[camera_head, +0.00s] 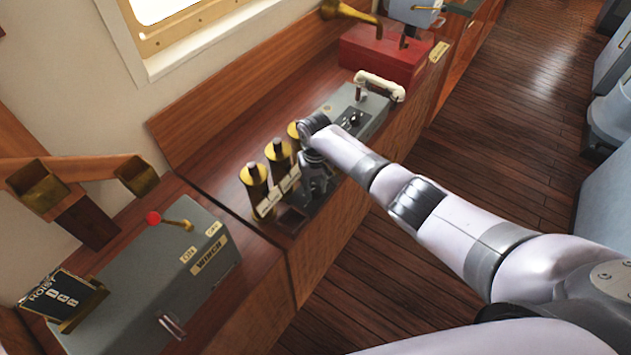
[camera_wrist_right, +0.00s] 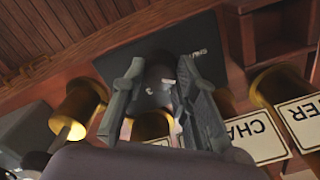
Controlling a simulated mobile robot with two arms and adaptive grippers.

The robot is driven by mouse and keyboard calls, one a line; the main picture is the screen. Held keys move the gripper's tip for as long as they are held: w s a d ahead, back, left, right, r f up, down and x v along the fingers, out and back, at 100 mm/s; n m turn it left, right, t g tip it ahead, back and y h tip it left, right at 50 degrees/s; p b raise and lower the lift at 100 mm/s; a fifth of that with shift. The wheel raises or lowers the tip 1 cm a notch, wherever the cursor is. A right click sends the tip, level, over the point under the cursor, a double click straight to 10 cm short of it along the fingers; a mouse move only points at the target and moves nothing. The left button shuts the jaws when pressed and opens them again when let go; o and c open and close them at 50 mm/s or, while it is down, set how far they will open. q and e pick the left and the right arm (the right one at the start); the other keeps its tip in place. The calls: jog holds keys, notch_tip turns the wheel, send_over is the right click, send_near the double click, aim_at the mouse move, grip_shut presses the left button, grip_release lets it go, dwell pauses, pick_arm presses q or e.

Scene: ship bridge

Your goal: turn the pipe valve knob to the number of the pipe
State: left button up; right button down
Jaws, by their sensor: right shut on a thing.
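Several brass pipes with dark stems on top and white labels stand in a row on the wooden console, among them a near pipe (camera_head: 254,183) and a middle pipe (camera_head: 279,158). My right gripper (camera_head: 315,182) points down just right of the pipes. In the wrist view my right gripper (camera_wrist_right: 160,85) is shut on the dark valve knob (camera_wrist_right: 160,72), which sits between its fingers over a dark plate (camera_wrist_right: 205,52) with small white marks. The fingers hide much of the knob, and its pointing direction cannot be read. My left gripper is not in view.
A grey winch box (camera_head: 150,275) with a red-tipped lever stands at the left. A grey box (camera_head: 358,115) with a white handle and a red box (camera_head: 385,62) stand farther back. Open wooden floor (camera_head: 480,150) lies right of the console.

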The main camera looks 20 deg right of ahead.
aim_at(316, 188)
jog(key=m+p, duration=0.2)
jog(key=m, duration=0.3)
jog(key=shift+a+r+m, duration=0.1)
jog(key=shift+m, duration=0.2)
jog(key=m+p, duration=0.1)
jog(key=m, duration=0.3)
jog(key=shift+m+p, duration=0.35)
jog(key=shift+m, duration=0.05)
jog(key=c, duration=1.2)
grip_release()
jog(key=shift+c, duration=0.2)
notch_tip(316, 188, up, 12)
